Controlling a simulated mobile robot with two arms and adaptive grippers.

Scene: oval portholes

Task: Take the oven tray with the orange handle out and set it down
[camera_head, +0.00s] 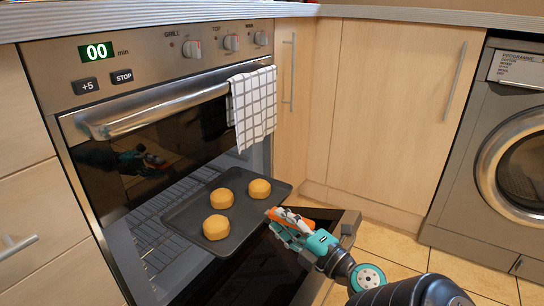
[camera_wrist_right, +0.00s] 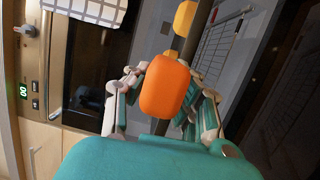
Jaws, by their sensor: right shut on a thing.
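The dark oven tray (camera_head: 180,217) sticks out of the oven's lower opening in the head view, over the lowered door. Three round golden buns (camera_head: 222,198) sit on it. Its orange handle (camera_head: 292,216) is at the right end, and it fills the middle of the right wrist view (camera_wrist_right: 166,85). My right gripper (camera_head: 282,220) is shut on the orange handle, with a finger on each side of it. The tray looks about level. Whether its far end still rests on the rack is hard to tell. My left gripper is not in view.
The oven (camera_head: 150,44) has a bar handle with a checked towel (camera_head: 252,106) on it. A wire rack (camera_head: 150,240) shows inside the opening. The lowered oven door (camera_head: 262,268) lies under the tray. Cabinets and a washing machine (camera_head: 510,165) stand to the right, with tiled floor in front.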

